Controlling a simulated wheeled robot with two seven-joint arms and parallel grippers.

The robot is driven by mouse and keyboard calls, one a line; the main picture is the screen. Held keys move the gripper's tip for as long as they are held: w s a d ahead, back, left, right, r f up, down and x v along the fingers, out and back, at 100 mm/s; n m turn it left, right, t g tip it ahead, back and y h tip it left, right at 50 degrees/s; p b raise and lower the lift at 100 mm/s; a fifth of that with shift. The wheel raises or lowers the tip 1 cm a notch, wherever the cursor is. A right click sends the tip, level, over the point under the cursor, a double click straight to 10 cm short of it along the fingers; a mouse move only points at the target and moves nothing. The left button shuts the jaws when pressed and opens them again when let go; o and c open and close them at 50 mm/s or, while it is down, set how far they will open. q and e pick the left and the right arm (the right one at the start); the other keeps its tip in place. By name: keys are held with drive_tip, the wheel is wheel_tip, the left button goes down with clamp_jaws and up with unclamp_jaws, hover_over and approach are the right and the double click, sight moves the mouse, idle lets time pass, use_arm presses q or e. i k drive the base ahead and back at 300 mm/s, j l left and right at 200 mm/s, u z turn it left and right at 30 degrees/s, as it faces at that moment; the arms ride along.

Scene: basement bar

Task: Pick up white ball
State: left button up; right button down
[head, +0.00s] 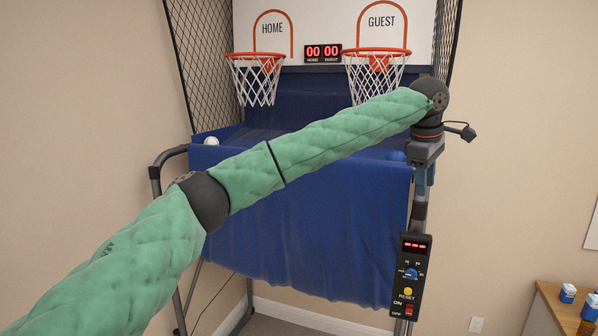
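A small white ball (211,141) sits at the left front edge of the blue fabric ramp of a basketball arcade game. My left arm, in a green padded sleeve, crosses in front of the game from lower left to upper right. My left gripper (423,174) hangs down at the right end of the game, by its right post, far to the right of the white ball. Its fingers are seen edge-on, so I cannot tell how far apart they are. My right gripper is not in view.
The game has two hoops (257,58) and a scoreboard (323,53). A rounded blue thing (397,156) shows on the ramp beside my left gripper. A control box (409,277) is on the right post. A wooden cabinet (548,312) with small items stands at lower right.

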sight(211, 141)
drive_tip(key=i+u, duration=0.45)
drive_tip(key=i, duration=0.15)
drive_tip(key=i+l+u, duration=0.3)
drive_tip(key=i+u, duration=0.15)
drive_tip(key=i+l+u, duration=0.85)
drive_tip(key=i+l, duration=0.2)
drive_tip(key=l, duration=0.15)
drive_tip(key=i+l, duration=0.1)
drive_tip(key=l, duration=0.35)
drive_tip(key=i+u, duration=0.05)
